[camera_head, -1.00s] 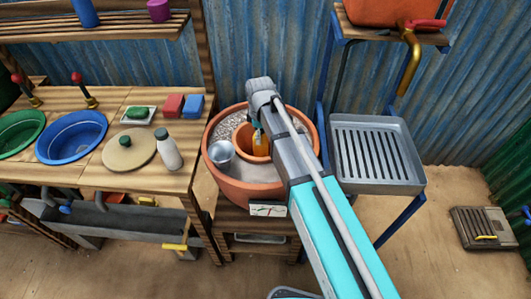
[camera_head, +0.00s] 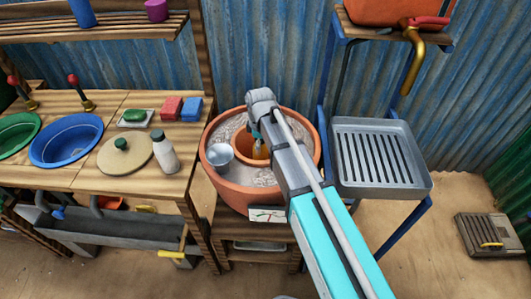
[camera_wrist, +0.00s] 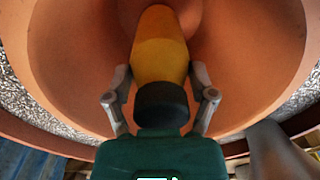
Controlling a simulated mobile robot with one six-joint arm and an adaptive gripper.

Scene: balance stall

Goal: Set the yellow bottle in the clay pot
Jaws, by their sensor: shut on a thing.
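The clay pot (camera_head: 242,152) is a small orange-brown pot standing on the grey granular fill inside a large terracotta tub (camera_head: 235,193). The yellow bottle (camera_head: 260,151) shows as a small yellow patch inside the pot, partly hidden by my arm. In the wrist view the bottle (camera_wrist: 158,50), with a dark cap, points down into the clay pot (camera_wrist: 245,50), whose inner wall surrounds it. My gripper (camera_wrist: 161,105) has a finger on each side of the bottle by its cap and is shut on it. Whether the bottle touches the pot's floor cannot be told.
A metal cup (camera_head: 220,155) stands in the tub left of the pot. A grey drain tray (camera_head: 380,185) on a blue frame is at the right. A wooden counter (camera_head: 188,160) at the left bears basins, a lid and a white bottle (camera_head: 164,152).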

